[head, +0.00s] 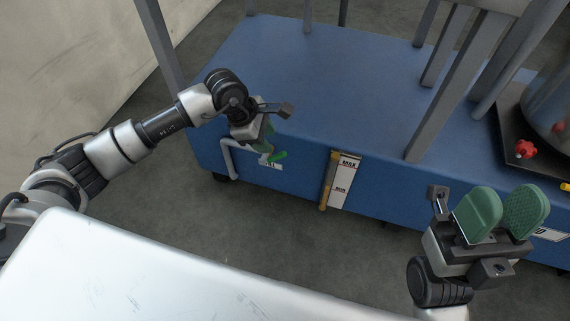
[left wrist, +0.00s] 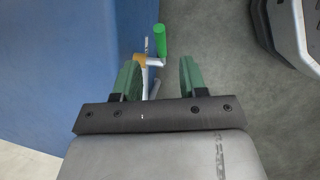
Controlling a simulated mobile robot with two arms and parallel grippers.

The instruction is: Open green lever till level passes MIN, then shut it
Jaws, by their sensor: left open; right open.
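The green lever (head: 278,156) sticks out from the front of the blue base, low at its left part. It also shows in the left wrist view (left wrist: 160,40), just beyond the fingertips, with a brass-coloured fitting and pale pipe beside it. My left gripper (left wrist: 160,78) is open and empty, its green fingers apart and not touching the lever; in the head view my arm partly hides it. A level gauge (head: 344,181) with MAX and MIN marks and an amber tube (head: 326,182) is on the base front; I cannot read its exact level. My right gripper (head: 500,213) is open and empty.
The blue base (head: 300,75) carries grey frame legs (head: 455,85). A red knob (head: 525,149) sits on a dark plate at the right. A white surface (head: 150,275) fills the lower left. Grey floor lies open before the base.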

